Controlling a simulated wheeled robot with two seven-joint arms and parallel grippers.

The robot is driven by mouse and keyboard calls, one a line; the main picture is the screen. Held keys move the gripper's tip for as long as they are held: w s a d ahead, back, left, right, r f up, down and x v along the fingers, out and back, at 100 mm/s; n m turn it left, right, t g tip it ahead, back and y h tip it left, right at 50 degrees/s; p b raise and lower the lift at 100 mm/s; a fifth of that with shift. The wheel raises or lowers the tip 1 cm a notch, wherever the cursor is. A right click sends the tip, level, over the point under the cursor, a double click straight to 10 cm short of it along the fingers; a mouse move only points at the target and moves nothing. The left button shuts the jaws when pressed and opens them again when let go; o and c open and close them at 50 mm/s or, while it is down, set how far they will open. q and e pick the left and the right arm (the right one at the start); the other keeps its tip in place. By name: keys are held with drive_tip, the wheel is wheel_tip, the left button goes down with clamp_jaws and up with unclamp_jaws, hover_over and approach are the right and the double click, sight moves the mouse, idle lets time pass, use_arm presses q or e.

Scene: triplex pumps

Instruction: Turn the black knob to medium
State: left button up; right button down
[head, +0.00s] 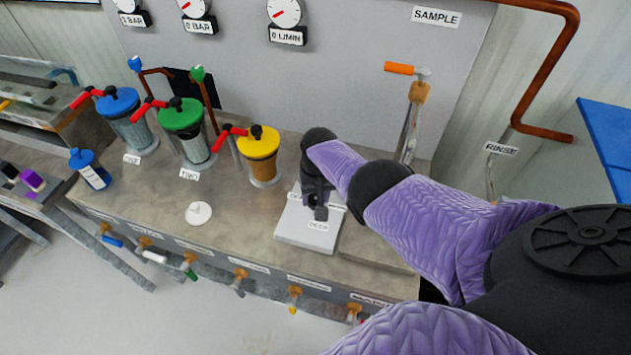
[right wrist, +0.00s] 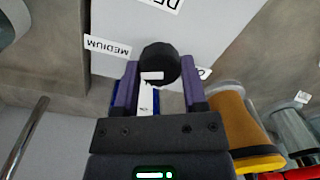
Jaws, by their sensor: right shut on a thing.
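The black knob (right wrist: 159,57) sits on a white-grey box (head: 297,238) on the bench. It is round, with a white mark facing my wrist in the right wrist view. My right gripper (right wrist: 159,76) comes down on it from above, its two purple fingers shut on the knob's sides. In the head view my right gripper (head: 317,196) hides most of the knob. The MEDIUM label (right wrist: 107,47) is upside down at left in the right wrist view. Another label (right wrist: 163,4) is cut off at the top, and one at the right is mostly hidden. My left gripper is not in view.
Left of the box stand yellow (head: 259,142), green (head: 180,114) and blue (head: 118,101) topped cylinders with red handles. A white round piece (head: 198,213) lies on the bench. Several small valves line the front edge. Gauges hang on the back panel.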

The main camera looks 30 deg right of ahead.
drive_tip(key=shift+m, duration=0.6)
drive_tip(key=shift+c, duration=0.7)
unclamp_jaws()
drive_tip(key=shift+r+p, duration=0.25)
drive_tip(key=shift+p, duration=0.05)
wheel_tip(320, 180, up, 9)
drive_tip(key=p, duration=0.8)
drive_tip(key=shift+d+r, duration=0.2)
